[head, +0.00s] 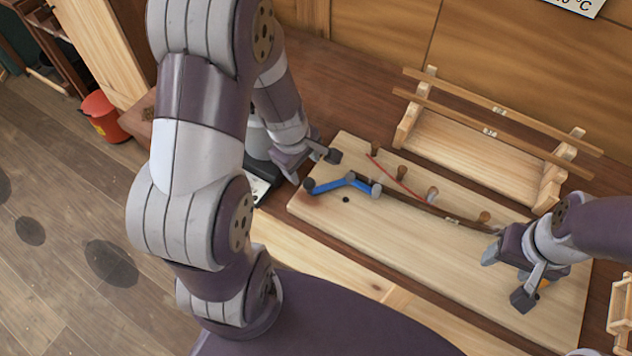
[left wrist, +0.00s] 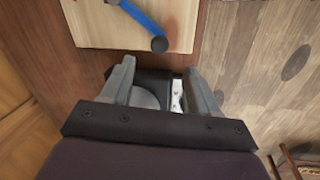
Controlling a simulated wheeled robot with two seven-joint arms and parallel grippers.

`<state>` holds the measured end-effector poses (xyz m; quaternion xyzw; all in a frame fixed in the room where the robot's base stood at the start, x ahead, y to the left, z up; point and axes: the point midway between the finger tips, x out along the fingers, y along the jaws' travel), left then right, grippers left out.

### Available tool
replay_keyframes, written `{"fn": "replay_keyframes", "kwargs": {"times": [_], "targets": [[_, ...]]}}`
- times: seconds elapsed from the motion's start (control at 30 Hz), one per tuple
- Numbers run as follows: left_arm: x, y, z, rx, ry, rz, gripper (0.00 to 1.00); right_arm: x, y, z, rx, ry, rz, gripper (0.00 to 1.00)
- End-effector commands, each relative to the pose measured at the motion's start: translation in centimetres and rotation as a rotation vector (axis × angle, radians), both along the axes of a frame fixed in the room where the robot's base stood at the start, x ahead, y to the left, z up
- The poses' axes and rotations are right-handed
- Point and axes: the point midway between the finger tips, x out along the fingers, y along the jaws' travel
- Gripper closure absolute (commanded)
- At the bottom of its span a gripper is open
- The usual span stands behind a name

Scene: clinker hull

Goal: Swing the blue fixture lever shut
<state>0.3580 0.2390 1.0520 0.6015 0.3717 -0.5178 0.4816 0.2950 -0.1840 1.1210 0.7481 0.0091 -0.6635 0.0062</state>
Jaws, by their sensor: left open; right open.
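The blue fixture lever (head: 328,186) lies at the left end of a pale wooden board (head: 400,268). Its dark round knob (head: 309,185) points left, and a short blue arm with a grey end sits at its right. In the left wrist view the blue lever (left wrist: 139,17) and its black knob (left wrist: 159,44) show at the top, beyond the fingertips. My left gripper (head: 312,166) is open and empty just behind the knob, apart from it. My right gripper (head: 507,277) is open over the board's right part; a small orange thing is partly hidden behind it.
A long dark strip (head: 425,207) runs along the board from the lever rightward. Several wooden pegs (head: 401,172) and a thin red rod (head: 398,175) stand or lie behind it. A wooden rack (head: 480,160) is at the back. A dark device (head: 258,140) sits behind my left gripper.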

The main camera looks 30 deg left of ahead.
Motion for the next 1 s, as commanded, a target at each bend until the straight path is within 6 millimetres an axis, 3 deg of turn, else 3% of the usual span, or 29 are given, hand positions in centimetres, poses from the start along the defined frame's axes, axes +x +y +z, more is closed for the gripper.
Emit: {"fn": "replay_keyframes", "kwargs": {"times": [0.2, 0.4, 0.57, 0.8, 0.83, 0.87, 1.0], "targets": [[0.9, -0.3, -6.3, 0.0, 0.004, -0.003, 0.4, 0.0, 0.0, -3.0, 0.0, 0.0, 0.0, 0.4], [1.7, -0.5, -10.0, 0.001, 0.003, -0.005, 0.4, 0.0, 0.0, -4.4, 0.0, 0.0, 0.0, 0.4], [2.0, -0.6, -11.1, 0.002, 0.002, -0.006, 0.4, 0.0, 0.0, -4.6, 0.0, 0.0, 0.0, 0.4], [2.0, -0.6, -11.1, 0.002, 0.002, -0.007, 0.4, 0.0, 0.0, -4.6, 0.0, 0.0, 0.0, 0.4], [2.0, -0.6, -11.1, 0.002, 0.002, -0.007, 0.43, 0.0, 0.0, -4.6, 0.0, 0.0, 0.0, 0.4], [2.0, -0.6, -11.1, 0.002, 0.002, -0.007, 0.53, 0.0, 0.0, -4.6, 0.0, 0.0, 0.0, 0.4], [2.0, -0.6, -11.1, 0.002, 0.002, -0.007, 0.99, 0.0, 0.0, -4.6, 0.0, 0.0, 0.0, 0.4]]}}
